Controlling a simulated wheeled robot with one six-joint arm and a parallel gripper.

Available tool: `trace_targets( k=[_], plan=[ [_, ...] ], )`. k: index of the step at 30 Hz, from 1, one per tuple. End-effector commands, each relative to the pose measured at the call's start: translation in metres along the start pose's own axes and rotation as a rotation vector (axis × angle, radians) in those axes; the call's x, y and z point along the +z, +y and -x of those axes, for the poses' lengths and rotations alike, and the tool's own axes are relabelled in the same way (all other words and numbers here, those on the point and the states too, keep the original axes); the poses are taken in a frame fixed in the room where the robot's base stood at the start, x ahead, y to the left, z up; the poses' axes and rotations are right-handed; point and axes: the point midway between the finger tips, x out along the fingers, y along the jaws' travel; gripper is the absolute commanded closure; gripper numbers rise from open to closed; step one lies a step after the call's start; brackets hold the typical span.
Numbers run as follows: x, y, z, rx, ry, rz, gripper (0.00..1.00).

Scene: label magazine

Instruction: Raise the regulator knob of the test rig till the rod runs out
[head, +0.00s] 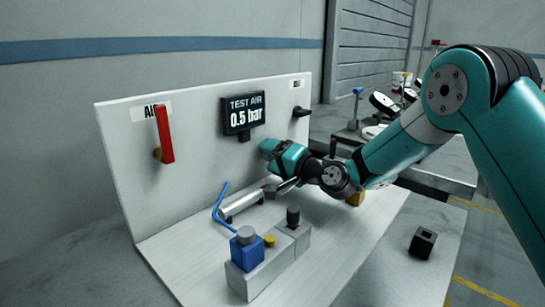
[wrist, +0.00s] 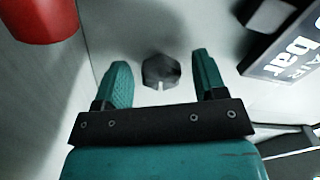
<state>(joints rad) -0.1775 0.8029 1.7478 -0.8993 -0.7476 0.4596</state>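My gripper (wrist: 160,62) is open, with a teal finger on each side of a dark grey faceted knob (wrist: 161,72) that has a light notch. Clear gaps show between knob and fingers; I cannot tell whether the tips reach its depth. In the head view my gripper (head: 270,149) is at the white panel (head: 120,190), below the black display (head: 242,115) reading "TEST AIR 0.5 bar", and it hides the knob. A silver cylinder (head: 241,205) lies on the base below; its rod end is partly behind my arm.
A red lever (head: 165,133) stands on the panel's left, and a black knob (head: 301,111) on its right. A block with a blue part (head: 246,252) and a blue tube (head: 219,208) sit below my gripper. A small black block (head: 423,243) lies at right.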

Motion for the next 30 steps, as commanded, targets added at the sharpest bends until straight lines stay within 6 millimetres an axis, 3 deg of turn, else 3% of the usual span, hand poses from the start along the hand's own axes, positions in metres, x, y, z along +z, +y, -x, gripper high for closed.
trace_targets(
  k=[8,21,30],
  plan=[
    [0.0,0.002,0.014,0.002,0.001,-0.001,0.35],
    [0.0,0.004,0.121,0.003,0.006,-0.002,0.35],
    [0.0,0.002,0.168,0.002,0.002,-0.001,0.35]
  ],
)
